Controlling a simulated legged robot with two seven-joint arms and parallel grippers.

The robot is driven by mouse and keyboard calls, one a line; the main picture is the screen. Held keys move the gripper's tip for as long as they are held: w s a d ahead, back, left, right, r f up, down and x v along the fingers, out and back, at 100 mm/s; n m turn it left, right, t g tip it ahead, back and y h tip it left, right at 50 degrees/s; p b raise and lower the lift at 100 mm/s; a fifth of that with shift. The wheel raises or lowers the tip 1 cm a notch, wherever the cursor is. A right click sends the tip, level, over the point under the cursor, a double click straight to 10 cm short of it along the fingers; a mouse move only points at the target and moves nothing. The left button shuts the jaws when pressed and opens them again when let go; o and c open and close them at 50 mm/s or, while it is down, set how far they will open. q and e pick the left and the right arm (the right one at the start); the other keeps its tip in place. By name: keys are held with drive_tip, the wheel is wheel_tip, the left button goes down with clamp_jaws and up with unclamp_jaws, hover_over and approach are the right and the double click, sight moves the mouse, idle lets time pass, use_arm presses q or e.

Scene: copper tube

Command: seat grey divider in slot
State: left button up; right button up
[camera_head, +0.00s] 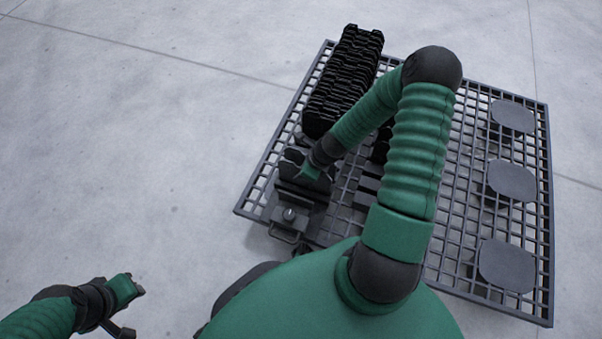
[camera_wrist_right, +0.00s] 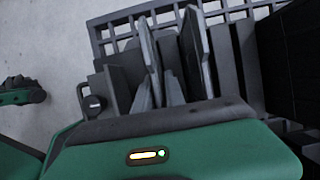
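A dark grey slotted holder (camera_head: 294,190) stands at the near left corner of the grid platform. In the right wrist view, thin grey upright plates (camera_wrist_right: 198,52) stand beyond my green gripper housing, near the holder's wall (camera_wrist_right: 120,88). I cannot tell which of them is the grey divider, or whether one is fully in a slot. My right gripper (camera_head: 307,172) is over the holder, reaching in from above.
A tall stack of black ribbed parts (camera_head: 344,80) stands behind the holder. A grid platform (camera_head: 455,180) carries several round grey pads (camera_head: 505,267) along its right side. A small latch or knob (camera_head: 289,214) sits at the holder's near end. Floor at left is clear.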

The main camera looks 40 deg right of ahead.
drive_tip(key=shift+o, duration=1.1)
drive_tip(key=p+v, duration=0.8)
drive_tip(key=v, duration=0.4)
drive_tip(key=shift+a+r, duration=0.1)
drive_tip(key=shift+r, duration=0.05)
drive_tip(key=shift+a+r+n, duration=0.2)
drive_tip(key=shift+r+n, duration=0.05)
drive_tip(key=shift+n, duration=0.25)
drive_tip(key=s+a+r+n+h, duration=0.1)
drive_tip(key=a+r+n, duration=0.6)
drive_tip(key=n, duration=0.7)
drive_tip(key=s+a+r+n+g+h, duration=0.1)
drive_tip(key=a+r+n, duration=0.7)
drive_tip(key=n, duration=0.7)
drive_tip(key=shift+s+a+r+n, duration=0.2)
drive_tip(key=shift+r+n, duration=0.1)
drive_tip(key=shift+r, duration=0.25)
